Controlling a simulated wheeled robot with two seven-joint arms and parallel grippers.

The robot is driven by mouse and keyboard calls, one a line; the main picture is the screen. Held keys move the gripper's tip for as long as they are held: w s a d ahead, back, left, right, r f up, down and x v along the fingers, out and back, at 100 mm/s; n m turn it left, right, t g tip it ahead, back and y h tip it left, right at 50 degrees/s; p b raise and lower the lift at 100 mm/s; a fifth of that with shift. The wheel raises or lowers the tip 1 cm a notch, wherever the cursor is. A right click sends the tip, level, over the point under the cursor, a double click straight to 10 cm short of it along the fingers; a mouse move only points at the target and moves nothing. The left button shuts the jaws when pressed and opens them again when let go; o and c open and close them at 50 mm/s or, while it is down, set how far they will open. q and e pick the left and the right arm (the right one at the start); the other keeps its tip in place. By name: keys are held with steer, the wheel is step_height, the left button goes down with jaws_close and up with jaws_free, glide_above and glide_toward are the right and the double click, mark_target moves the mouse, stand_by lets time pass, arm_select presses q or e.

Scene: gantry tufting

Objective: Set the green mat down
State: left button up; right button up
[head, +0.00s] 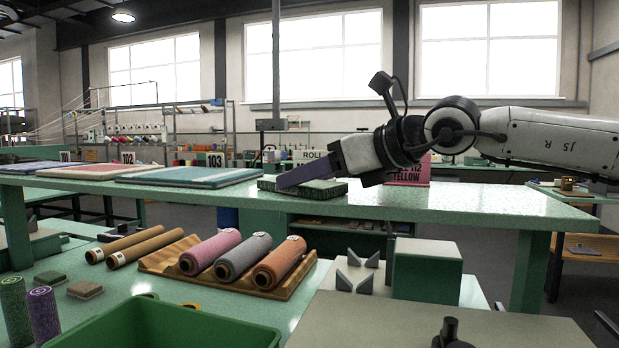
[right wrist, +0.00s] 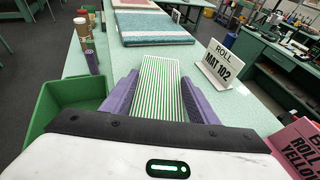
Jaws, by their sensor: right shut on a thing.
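The green mat (head: 325,190) is at the far worktable in the head view, with a purple finger of my right gripper (head: 284,182) across it. In the right wrist view the mat (right wrist: 160,88) shows green and white stripes and lies lengthwise between the two purple fingers of the right gripper (right wrist: 160,79). The gripper is shut on it. The mat is level and at or just above the tabletop; I cannot tell whether it touches. My left gripper is not in view.
A teal-bordered mat (head: 190,175) lies left on the same worktable (head: 470,200). A ROLL MAT 102 sign (right wrist: 222,64) stands right of the held mat in the wrist view, and a pink sign (head: 412,172) stands nearby. A green bin (head: 165,325) and several rolls are nearer.

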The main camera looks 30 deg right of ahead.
steer(key=shift+f, duration=0.1)
steer(key=o, duration=1.1)
steer(key=shift+o, duration=0.2)
